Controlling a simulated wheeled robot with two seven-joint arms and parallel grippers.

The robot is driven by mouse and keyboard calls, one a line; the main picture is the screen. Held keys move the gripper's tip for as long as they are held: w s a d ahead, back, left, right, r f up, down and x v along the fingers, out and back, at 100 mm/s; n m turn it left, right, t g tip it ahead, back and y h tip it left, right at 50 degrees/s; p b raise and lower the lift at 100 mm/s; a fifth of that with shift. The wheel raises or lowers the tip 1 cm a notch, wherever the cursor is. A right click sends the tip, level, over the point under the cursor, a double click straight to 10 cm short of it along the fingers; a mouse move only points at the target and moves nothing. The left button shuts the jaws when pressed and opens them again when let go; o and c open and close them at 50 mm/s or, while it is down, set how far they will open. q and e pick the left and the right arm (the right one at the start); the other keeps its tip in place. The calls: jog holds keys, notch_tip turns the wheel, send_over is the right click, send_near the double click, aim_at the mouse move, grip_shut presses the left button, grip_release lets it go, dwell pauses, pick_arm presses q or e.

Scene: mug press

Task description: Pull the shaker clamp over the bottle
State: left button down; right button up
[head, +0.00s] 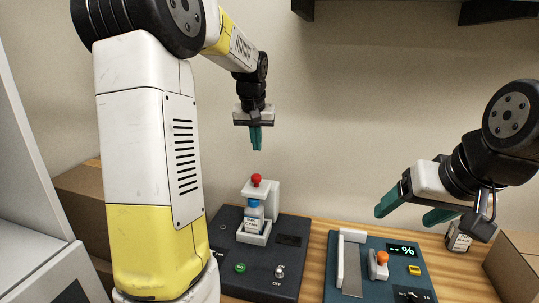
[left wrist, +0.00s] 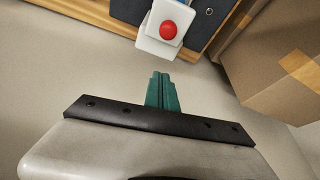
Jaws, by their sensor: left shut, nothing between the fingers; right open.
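The shaker (head: 240,267) is a dark box on the wooden bench. A bottle (head: 253,213) with a blue cap and white label stands upright in its white holder. The white clamp (head: 268,190) with a red knob (head: 256,180) reaches over the bottle from above; whether it touches the cap I cannot tell. My right gripper (head: 405,214) is open and empty at the right.
A blue device (head: 337,291) with an orange-knobbed lever (head: 379,258) stands right of the shaker. A second bottle (head: 458,239) stands behind my right gripper. Cardboard boxes (head: 84,198) stand at left; another (head: 516,262) is at right. A dark shelf (head: 501,11) hangs above.

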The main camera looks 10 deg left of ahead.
pick_arm(q)
jog(key=shift+v, duration=1.1)
jog(key=s+d+m+t+h, duration=0.1)
jog(key=s+d, duration=0.2)
jog(key=s, duration=1.1)
jog(key=s+d+m+t+h, duration=0.1)
jog(key=s+d, duration=0.3)
jog(key=s, duration=1)
jog(key=shift+f+h, duration=0.3)
jog(key=shift+f, duration=0.1)
